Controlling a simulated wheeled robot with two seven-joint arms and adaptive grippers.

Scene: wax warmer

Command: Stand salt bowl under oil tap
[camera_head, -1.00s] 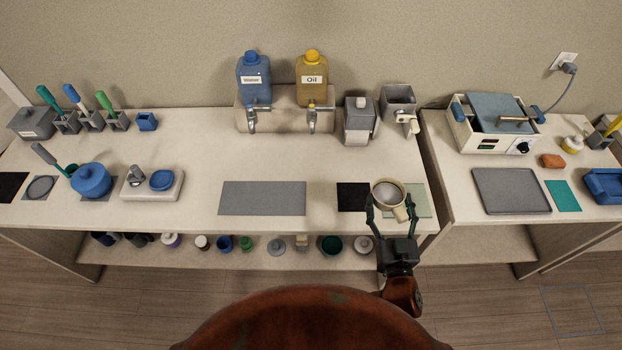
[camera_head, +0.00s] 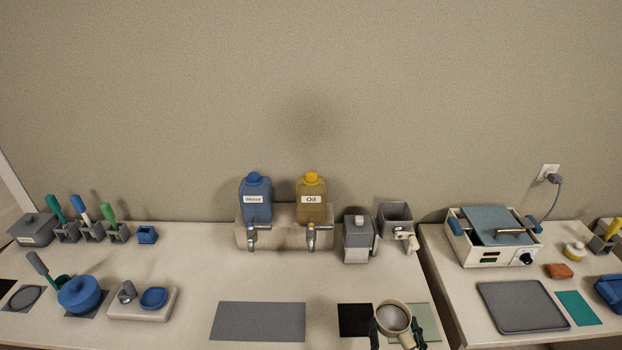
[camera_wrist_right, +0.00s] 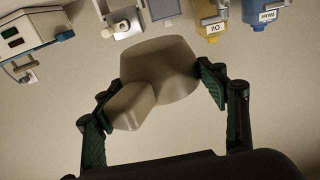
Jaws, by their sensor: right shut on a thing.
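The salt bowl (camera_head: 393,318) is a beige cup with a stubby handle and pale grey contents, low in the head view at the table's front. My right gripper (camera_head: 396,334) is shut on it, one finger on each side. The wrist view shows the bowl's outside (camera_wrist_right: 160,65) and handle between the fingers (camera_wrist_right: 156,94). Whether it touches the table is unclear. The oil tap (camera_head: 312,240) sticks out below the yellow oil jug (camera_head: 311,200), behind and left of the bowl. My left gripper is out of view.
The water tap (camera_head: 252,240) is left of the oil tap. A black mat (camera_head: 355,320) and a pale green mat (camera_head: 424,322) flank the bowl. The table in front of the taps is clear up to a grey mat (camera_head: 258,322).

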